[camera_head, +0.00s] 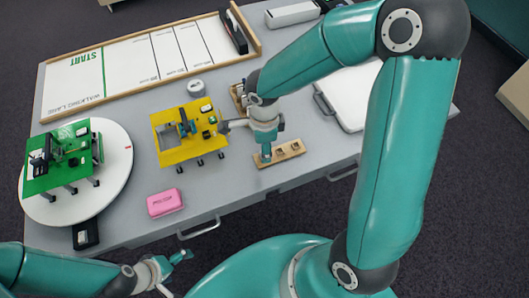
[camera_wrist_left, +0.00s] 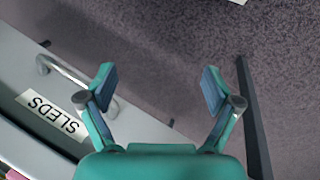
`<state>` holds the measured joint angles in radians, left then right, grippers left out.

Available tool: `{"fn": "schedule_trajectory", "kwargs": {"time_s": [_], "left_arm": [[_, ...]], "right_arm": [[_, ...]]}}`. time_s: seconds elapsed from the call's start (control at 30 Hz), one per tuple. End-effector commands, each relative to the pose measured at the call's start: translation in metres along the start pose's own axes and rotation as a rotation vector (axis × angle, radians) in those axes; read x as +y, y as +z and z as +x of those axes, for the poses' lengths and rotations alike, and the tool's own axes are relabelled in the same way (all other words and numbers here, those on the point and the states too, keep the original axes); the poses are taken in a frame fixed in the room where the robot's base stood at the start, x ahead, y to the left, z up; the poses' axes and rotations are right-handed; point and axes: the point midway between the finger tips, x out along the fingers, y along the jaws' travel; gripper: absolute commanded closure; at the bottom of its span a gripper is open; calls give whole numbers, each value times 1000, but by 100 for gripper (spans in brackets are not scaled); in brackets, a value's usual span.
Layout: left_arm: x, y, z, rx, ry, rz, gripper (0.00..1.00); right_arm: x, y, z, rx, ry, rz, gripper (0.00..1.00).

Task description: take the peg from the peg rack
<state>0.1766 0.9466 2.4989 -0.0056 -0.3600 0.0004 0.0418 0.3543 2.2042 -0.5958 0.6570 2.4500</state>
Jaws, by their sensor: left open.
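A small wooden block with several small dark fittings (camera_head: 290,151) lies near the table's front edge; it looks like the peg rack. A second wooden holder (camera_head: 236,91) lies behind it, partly hidden by my right arm. I cannot make out a separate peg. My right gripper (camera_head: 268,147) points down at the left end of the front block; whether its fingers hold anything is unclear. My left gripper (camera_head: 177,263) is off the table's front edge, low in the head view. In the left wrist view (camera_wrist_left: 157,82) its fingers are wide apart and empty, above the floor.
A yellow platform (camera_head: 171,155) with small parts stands mid-table, left of my right gripper. A green platform (camera_head: 65,165) stands on a white round plate (camera_head: 117,165). A pink block (camera_head: 165,203) lies near the front edge. A drawer handle (camera_head: 199,229) sticks out, labelled SLEDS (camera_wrist_left: 52,115).

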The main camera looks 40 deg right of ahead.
Motion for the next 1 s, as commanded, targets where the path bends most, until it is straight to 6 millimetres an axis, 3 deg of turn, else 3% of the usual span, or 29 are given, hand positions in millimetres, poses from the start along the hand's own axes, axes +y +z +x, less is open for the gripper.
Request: {"fn": "schedule_trajectory", "kwargs": {"time_s": [0.2, 0.43, 0.47, 0.73, 1.0], "left_arm": [[0, 0, -1, 0, 0, 0, 10], [0, 0, -1, 0, 0, 0, 10], [0, 0, -1, 0, 0, 0, 10], [0, 0, -1, 0, 0, 0, 10], [0, 0, -1, 0, 0, 0, 10]], "right_arm": [[1, 1, 24, 0, 1, 1, 47], [1, 1, 26, -1, -1, 1, 47], [1, 1, 26, -1, -1, 1, 49], [0, 1, 25, -1, -1, 0, 94], [0, 1, 25, -1, -1, 0, 96]]}}
